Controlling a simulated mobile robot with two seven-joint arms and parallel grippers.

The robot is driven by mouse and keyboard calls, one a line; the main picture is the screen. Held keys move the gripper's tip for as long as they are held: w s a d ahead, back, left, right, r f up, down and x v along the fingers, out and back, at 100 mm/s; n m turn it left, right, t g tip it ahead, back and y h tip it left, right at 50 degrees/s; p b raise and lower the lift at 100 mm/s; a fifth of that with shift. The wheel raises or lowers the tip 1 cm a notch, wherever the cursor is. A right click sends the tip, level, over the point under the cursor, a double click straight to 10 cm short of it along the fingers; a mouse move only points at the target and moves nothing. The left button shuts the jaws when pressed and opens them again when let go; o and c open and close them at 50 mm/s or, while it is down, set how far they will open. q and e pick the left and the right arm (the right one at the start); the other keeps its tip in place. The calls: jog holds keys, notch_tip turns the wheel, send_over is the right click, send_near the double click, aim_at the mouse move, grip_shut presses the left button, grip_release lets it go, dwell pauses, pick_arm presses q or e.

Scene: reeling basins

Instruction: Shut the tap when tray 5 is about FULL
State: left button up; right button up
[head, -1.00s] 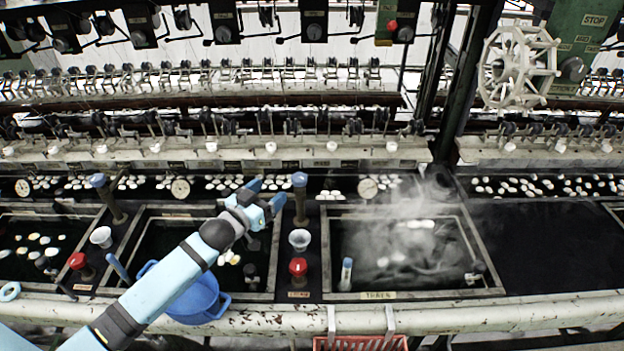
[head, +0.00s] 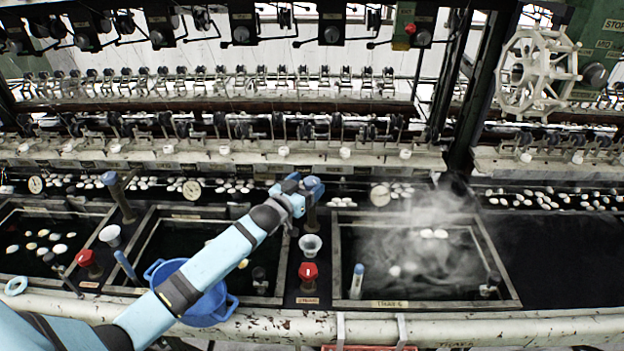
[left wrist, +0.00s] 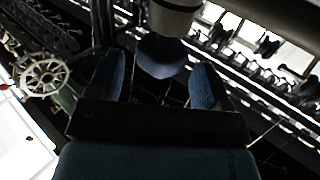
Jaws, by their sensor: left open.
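A tap with a blue head stands on the divider between the middle basin and the steaming basin; its post (head: 311,217) shows below my left gripper (head: 306,184). In the left wrist view, the round blue tap head (left wrist: 162,56) lies between or just beyond the open fingers (left wrist: 157,80); contact cannot be told. The middle basin (head: 190,211) has dark water and a few pale cocoons, partly hidden by my left arm. Its label is hidden, so I cannot confirm that it is tray 5, and its water level is unclear. My right gripper is out of view.
The steaming basin (head: 410,304) at right carries a label like TRAY 6. A red knob (head: 308,271) and a white cup (head: 310,245) stand on the divider. A blue pot (head: 216,305) sits at the front edge. Another blue-headed tap (head: 110,178) stands left.

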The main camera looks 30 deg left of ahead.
pick_arm(q)
jog(key=shift+w+d, duration=0.2)
jog(key=shift+w, duration=1.1)
jog(key=c, duration=0.9)
